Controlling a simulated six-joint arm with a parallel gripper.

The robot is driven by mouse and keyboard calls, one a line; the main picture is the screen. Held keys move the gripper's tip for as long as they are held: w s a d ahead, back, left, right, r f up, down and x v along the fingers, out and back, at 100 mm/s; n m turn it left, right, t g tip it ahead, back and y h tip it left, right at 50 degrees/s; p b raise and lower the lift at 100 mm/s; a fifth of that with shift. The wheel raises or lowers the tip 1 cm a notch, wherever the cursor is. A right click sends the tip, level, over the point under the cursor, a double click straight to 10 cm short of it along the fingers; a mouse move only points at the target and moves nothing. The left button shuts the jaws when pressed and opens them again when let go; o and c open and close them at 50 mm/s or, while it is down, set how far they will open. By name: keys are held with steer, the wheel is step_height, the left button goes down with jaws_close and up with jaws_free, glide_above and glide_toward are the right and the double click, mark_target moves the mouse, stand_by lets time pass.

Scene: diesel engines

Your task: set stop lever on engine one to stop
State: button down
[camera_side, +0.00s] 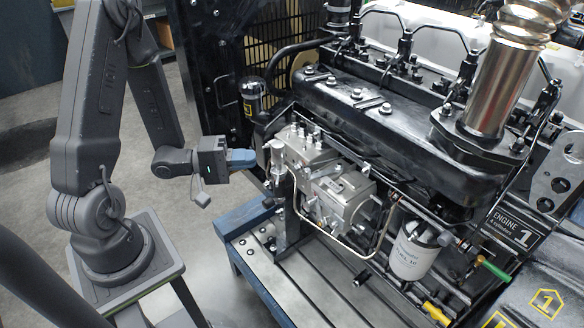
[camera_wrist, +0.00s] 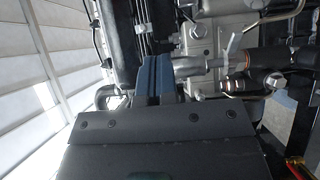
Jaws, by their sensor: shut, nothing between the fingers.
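Engine one (camera_side: 405,125) is the large black engine in the side view, with its "ENGINE 1" plate (camera_side: 515,232) at right. A silver fuel pump (camera_side: 345,200) with small levers and pipes sits on its near side. I cannot tell for sure which part is the stop lever or how it is set. A light metal arm (camera_wrist: 231,47) shows beside the pump body in the wrist view. My gripper (camera_side: 254,157) has blue fingers, shut and empty, pointing at the pump's left end. The fingers (camera_wrist: 155,62) also show in the wrist view.
A white filter (camera_side: 412,252) hangs right of the pump. A green handle (camera_side: 494,270) and a yellow handle (camera_side: 437,313) are at lower right. A black-capped canister (camera_side: 250,97) stands behind my gripper. A blue-edged metal bench (camera_side: 300,280) lies below. Open floor is at left.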

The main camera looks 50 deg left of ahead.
step_height(320, 180, down, 4)
steer(key=shift+r, duration=0.25)
steer(key=shift+w+d, duration=0.1)
steer(key=x, duration=0.9)
steer(key=shift+w+d, duration=0.2)
steer(key=shift+w, duration=0.1)
